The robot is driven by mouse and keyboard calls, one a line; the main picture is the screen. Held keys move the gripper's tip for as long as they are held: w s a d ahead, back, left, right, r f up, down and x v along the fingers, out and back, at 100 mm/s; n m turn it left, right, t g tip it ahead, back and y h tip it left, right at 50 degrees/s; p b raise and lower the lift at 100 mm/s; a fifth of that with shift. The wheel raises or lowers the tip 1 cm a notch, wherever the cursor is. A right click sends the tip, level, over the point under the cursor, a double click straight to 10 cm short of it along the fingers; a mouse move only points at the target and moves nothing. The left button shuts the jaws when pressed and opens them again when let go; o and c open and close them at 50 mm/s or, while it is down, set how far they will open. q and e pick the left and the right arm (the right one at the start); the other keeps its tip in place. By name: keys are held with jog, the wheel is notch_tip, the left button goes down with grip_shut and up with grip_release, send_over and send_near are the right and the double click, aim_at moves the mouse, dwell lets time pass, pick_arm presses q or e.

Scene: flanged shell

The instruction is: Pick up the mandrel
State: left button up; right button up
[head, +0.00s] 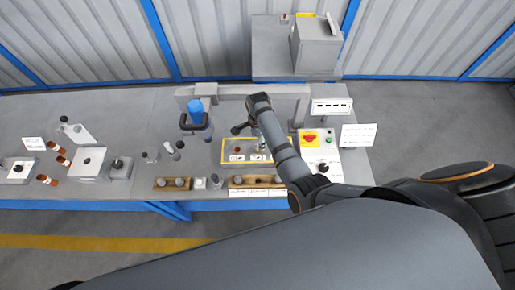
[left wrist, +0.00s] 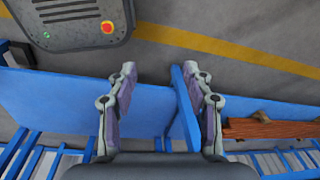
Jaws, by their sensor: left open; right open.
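I cannot tell for certain which part is the mandrel. Small grey upright cylinders (head: 173,150) stand on the bench left of the yellow-framed plate (head: 229,150), and a blue cylinder (head: 195,110) with a dark collar stands behind them. My right gripper (head: 259,147) points down over the right part of the yellow-framed plate; its fingertips are small and partly hidden by my arm. It is open, and no held part shows. My left gripper (left wrist: 160,72) is open and empty in the left wrist view, above blue bench framework. It is not seen in the head view.
The grey bench (head: 50,115) carries wooden blocks with knobs (head: 172,184), grey fixtures (head: 90,163) and copper-coloured pieces (head: 47,180) at left. A control box with a red button (head: 310,138) stands right of the plate. A grey cabinet (head: 316,48) is behind.

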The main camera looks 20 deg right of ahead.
aim_at(257, 144)
jog(key=shift+w+a+f, duration=0.1)
jog(key=shift+w+f, duration=0.35)
jog(key=shift+f, duration=0.3)
jog(key=shift+w+f+b, duration=0.2)
jog(key=shift+f+b, duration=0.35)
jog(key=shift+f, duration=0.05)
jog(key=shift+w+f+b, duration=0.15)
jog(key=shift+f+b, duration=0.4)
jog(key=f+b, duration=0.2)
jog(key=b, duration=0.1)
jog(key=shift+s+d+f, duration=0.1)
jog(key=shift+d+f, duration=0.1)
jog(key=shift+f+b, duration=0.5)
jog(key=shift+b, duration=0.25)
jog(key=shift+r, duration=0.15)
jog(key=c, duration=1.1)
pick_arm(q)
notch_tip(257, 144, down, 6)
jog(key=w, duration=0.2)
jog(key=shift+f, duration=0.2)
pick_arm(e)
grip_shut()
